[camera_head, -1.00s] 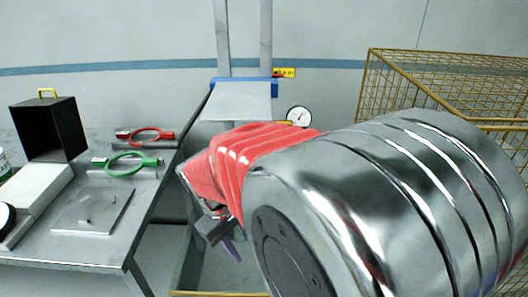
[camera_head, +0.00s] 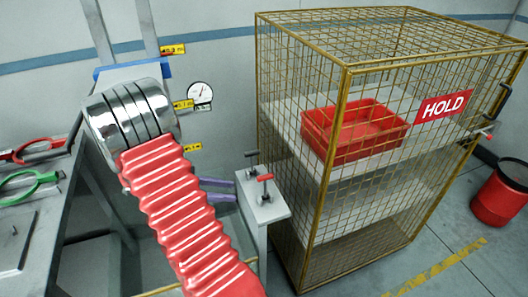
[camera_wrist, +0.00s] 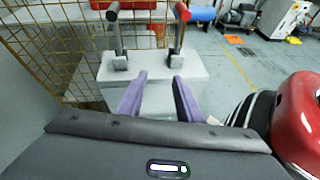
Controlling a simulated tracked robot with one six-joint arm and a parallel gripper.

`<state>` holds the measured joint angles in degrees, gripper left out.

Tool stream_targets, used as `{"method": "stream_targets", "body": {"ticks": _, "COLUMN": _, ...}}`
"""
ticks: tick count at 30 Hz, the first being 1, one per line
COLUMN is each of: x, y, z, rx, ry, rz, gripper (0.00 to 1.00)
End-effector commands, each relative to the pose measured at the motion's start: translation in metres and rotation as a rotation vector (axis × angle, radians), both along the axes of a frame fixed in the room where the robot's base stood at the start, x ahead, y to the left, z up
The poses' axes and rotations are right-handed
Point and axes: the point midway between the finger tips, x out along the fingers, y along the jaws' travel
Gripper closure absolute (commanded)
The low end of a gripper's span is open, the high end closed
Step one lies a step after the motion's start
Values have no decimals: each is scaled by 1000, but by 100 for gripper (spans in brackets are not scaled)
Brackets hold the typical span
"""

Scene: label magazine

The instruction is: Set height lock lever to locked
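Two levers stand on a small grey pedestal (camera_head: 268,208). One has a black handle (camera_head: 252,154), the other a red handle (camera_head: 264,178). In the wrist view the black-handled lever (camera_wrist: 117,35) stands at left and the red-handled lever (camera_wrist: 179,32) at right, both roughly upright. I cannot tell which is the height lock lever; no label on them is readable. My gripper (camera_head: 233,190) points at the pedestal from its left in the head view. In the wrist view its purple fingers (camera_wrist: 158,90) are apart and empty, short of both levers.
A yellow wire cage (camera_head: 345,190) with a red tray (camera_head: 345,150) and a HOLD sign (camera_head: 445,105) stands right behind the pedestal. A gauge (camera_head: 200,93) is on the wall side. A bench with red and green rings (camera_head: 30,185) is at left. A red bin (camera_head: 500,195) stands at far right.

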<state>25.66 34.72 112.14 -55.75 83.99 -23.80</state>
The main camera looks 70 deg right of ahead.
Motion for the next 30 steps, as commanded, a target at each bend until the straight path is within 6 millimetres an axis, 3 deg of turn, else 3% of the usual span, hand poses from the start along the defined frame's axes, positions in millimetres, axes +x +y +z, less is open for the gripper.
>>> {"method": "stream_targets", "body": {"ticks": 4, "x": 12, "y": -40, "z": 15, "rx": -44, "ry": 225, "rz": 97, "gripper": 67}}
{"method": "stream_targets", "body": {"ticks": 9, "x": 29, "y": -63, "z": 49, "rx": -89, "ry": 412, "rz": 163, "gripper": 67}}
{"method": "stream_targets", "body": {"ticks": 13, "x": 31, "y": -64, "z": 60, "rx": -88, "ry": 462, "rz": 171, "gripper": 67}}
{"method": "stream_targets", "body": {"ticks": 23, "x": 30, "y": -64, "z": 60, "rx": -88, "ry": 462, "rz": 171, "gripper": 67}}
{"method": "stream_targets", "body": {"ticks": 30, "x": 19, "y": -75, "z": 60, "rx": -87, "ry": 462, "rz": 170, "gripper": 67}}
